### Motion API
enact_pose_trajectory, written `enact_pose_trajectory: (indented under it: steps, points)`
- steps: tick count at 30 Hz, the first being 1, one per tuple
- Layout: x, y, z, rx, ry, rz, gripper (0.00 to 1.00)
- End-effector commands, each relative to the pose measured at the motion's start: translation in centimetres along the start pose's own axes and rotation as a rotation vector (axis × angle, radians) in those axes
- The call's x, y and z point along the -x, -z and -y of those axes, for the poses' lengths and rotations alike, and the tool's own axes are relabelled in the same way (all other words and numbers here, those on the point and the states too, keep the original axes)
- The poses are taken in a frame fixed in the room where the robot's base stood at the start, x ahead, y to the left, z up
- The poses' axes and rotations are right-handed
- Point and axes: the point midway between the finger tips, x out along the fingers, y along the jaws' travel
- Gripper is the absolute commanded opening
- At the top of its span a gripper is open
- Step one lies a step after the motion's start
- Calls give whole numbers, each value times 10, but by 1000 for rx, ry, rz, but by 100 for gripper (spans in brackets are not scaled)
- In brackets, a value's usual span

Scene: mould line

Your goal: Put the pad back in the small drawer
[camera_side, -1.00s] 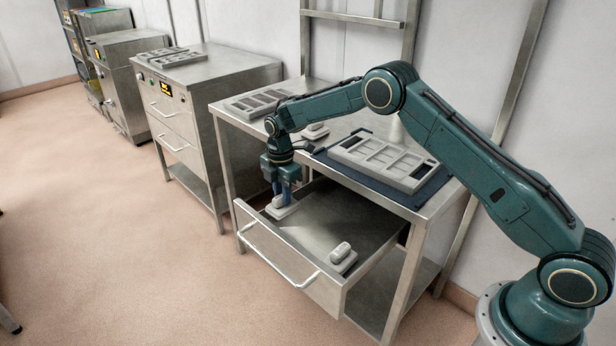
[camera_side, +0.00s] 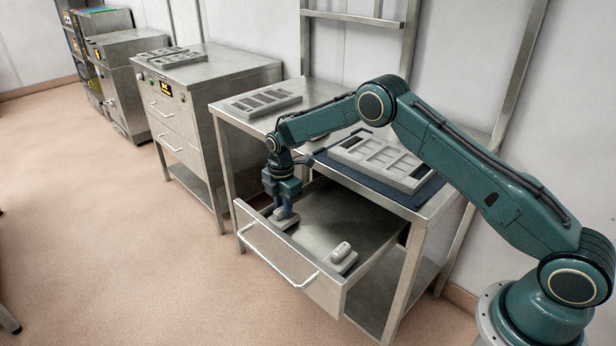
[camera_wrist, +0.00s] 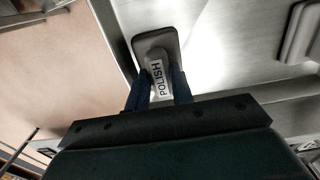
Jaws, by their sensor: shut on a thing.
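The small drawer (camera_side: 335,218) under the bench is pulled out. My gripper (camera_side: 285,211) is inside its left end, close to the front wall. It is shut on a grey pad (camera_side: 281,222) with a raised handle. In the wrist view the pad (camera_wrist: 146,42) sits between the two blue fingers of my gripper (camera_wrist: 160,88), and its handle reads POLISH. The pad is low in the drawer; I cannot tell whether it touches the floor. A second grey pad (camera_side: 343,259) lies in the drawer's right front part and shows at the right edge of the wrist view (camera_wrist: 301,32).
On the bench, a grey mould (camera_side: 385,160) lies on a dark blue mat (camera_side: 432,196), and another mould (camera_side: 262,102) lies at the left. My forearm crosses above the bench. The drawer's middle is bare. A steel cabinet (camera_side: 215,100) stands to the left.

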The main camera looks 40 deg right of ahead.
Motion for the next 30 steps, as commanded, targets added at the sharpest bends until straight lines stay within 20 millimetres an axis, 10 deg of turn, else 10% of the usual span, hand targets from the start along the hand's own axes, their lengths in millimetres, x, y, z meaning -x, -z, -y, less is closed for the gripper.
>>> enact_pose_trajectory:
  steps: [3,4,7,30]
  points:
    - [-3,0,0,0,0,0,5]
    - [-3,0,0,0,0,0,27]
    - [-3,0,0,0,0,0,45]
    - [37,0,-1,0,-2,0,45]
